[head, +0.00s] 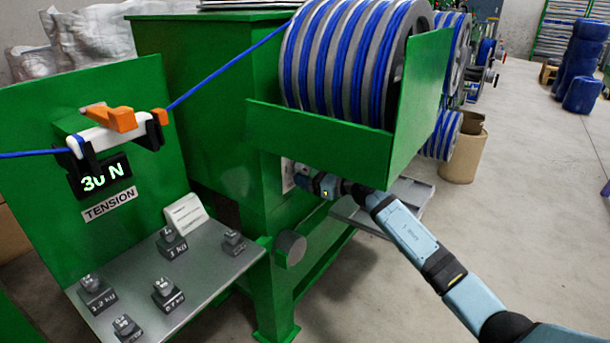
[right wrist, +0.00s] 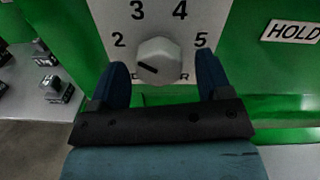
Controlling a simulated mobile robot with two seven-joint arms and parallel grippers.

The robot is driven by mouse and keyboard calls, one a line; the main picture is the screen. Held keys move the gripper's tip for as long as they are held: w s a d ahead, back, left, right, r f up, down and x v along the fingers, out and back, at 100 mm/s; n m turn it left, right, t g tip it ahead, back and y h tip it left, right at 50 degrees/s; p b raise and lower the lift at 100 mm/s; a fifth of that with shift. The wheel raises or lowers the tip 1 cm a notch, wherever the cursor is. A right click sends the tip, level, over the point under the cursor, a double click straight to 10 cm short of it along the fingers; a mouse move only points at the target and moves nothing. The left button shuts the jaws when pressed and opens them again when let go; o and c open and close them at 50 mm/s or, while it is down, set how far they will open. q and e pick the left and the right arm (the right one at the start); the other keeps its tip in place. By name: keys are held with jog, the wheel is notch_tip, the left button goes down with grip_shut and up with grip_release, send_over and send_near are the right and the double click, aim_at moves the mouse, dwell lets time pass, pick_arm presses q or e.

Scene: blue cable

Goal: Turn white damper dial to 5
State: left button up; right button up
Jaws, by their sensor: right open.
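The white damper dial (right wrist: 160,54) shows in the right wrist view on a pale plate (right wrist: 108,12) with the numbers 2, 3, 4 and 5 around it. Its dark pointer line aims to the lower left, below the 2. A label under the dial is partly hidden. My right gripper (right wrist: 162,64) is open, one blue finger on either side of the dial; I cannot tell whether they touch it. In the head view my right gripper (head: 312,181) is at the plate (head: 287,175) on the green machine's side, and the dial is hidden. My left gripper is not in view.
A green guard (head: 320,140) and a large reel of blue cable (head: 345,60) are above my right arm. A grey shelf with several weights (head: 165,290) is at the left, below the tension display (head: 98,178). A HOLD label (right wrist: 292,31) sits right of the plate.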

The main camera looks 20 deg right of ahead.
jog(key=shift+w+a, duration=0.45)
jog(key=shift+w, duration=0.1)
jog(key=c, duration=0.9)
jog(key=shift+c, duration=0.2)
